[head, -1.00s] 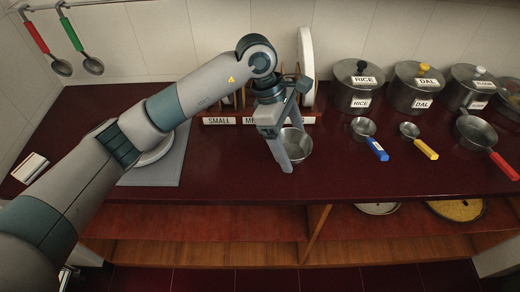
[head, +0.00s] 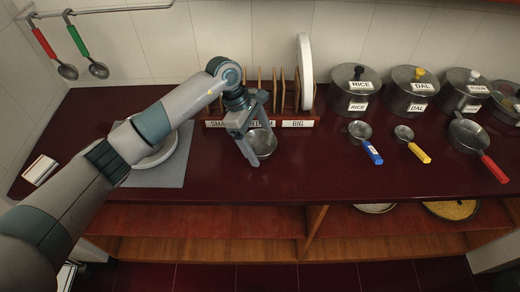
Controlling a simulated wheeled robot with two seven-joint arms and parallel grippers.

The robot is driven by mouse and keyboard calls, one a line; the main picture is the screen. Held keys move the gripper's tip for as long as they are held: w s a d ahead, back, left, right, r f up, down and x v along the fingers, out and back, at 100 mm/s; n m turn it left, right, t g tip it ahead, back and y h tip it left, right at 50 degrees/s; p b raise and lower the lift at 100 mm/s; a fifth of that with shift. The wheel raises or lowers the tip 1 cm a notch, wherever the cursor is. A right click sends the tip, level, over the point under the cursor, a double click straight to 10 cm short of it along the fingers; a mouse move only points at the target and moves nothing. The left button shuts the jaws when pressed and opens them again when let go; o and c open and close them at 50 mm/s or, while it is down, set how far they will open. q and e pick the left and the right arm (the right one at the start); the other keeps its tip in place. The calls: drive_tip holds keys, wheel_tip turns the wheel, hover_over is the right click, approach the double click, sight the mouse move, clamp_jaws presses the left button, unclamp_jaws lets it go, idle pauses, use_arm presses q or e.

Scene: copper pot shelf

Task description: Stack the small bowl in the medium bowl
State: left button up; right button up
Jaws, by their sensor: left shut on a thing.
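My left gripper (head: 254,150) comes in from the left and is shut on a round metal bowl (head: 264,143) at its near left side, in front of the rack. I cannot tell from its size alone whether this is the small or the medium bowl. The gripper hides part of it. No second metal bowl shows clearly. A pale round dish (head: 155,152) sits on a grey mat (head: 176,172) at left, mostly covered by my left arm. My right gripper is not in view.
A wooden rack (head: 299,122) labelled SMALL, MEDIUM and BIG holds a white plate (head: 305,70) upright. Lidded pots (head: 357,90) stand at the back right, with handled pans (head: 360,131) before them. The dark red counter (head: 300,180) is clear in front.

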sight(259, 150)
use_arm(q)
drive_tip(key=shift+f+p, duration=0.3)
drive_tip(key=shift+p, duration=0.1)
wheel_tip(259, 150, down, 3)
drive_tip(key=shift+r+p, duration=0.1)
drive_tip(key=shift+p, duration=0.7)
drive_tip(key=shift+f, duration=0.25)
drive_tip(key=shift+f+b, duration=0.25)
drive_tip(key=shift+b, duration=0.1)
drive_tip(key=o, duration=1.1)
drive_tip(key=shift+r, duration=0.1)
